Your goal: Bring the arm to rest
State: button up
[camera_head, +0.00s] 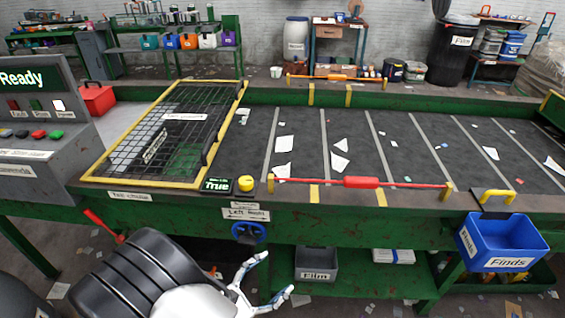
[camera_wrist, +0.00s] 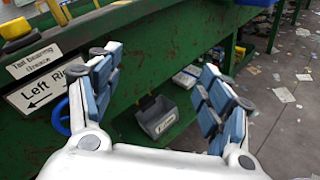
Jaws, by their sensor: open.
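My gripper (camera_head: 266,282) is at the bottom middle of the head view, in front of the belt's green side. Its fingers are spread apart with nothing between them. In the wrist view my gripper (camera_wrist: 158,85) shows two blue-padded fingers, wide open and empty. My arm comes in from the bottom left of the head view, black and white, partly cut off by the lower edge.
The sorting belt (camera_head: 400,150) with paper scraps spans the middle, with a yellow-framed mesh cover (camera_head: 165,130) at left. A blue Finds bin (camera_head: 500,243) hangs at right. A grey Film bin (camera_head: 316,264) sits on the lower shelf near my gripper. A control console (camera_head: 40,130) stands left.

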jog(key=s+d+r+m+g+y, duration=0.1)
jog(key=s+d+r+m+g, duration=0.3)
jog(key=d+r+m+g, duration=0.3)
jog(key=s+d+r+m+g+y, duration=0.2)
jog(key=s+d+r+m+g, duration=0.15)
jog(key=d+r+m, duration=0.45)
jog(key=s+d+r+m+t+y, duration=0.2)
jog(key=s+r+m+t+y, duration=0.1)
jog(key=s+r+m+y, duration=0.4)
jog(key=shift+s+y, duration=0.65)
jog(key=shift+y, duration=0.05)
jog(key=shift+d+r, duration=0.1)
jog(key=shift+c, duration=0.4)
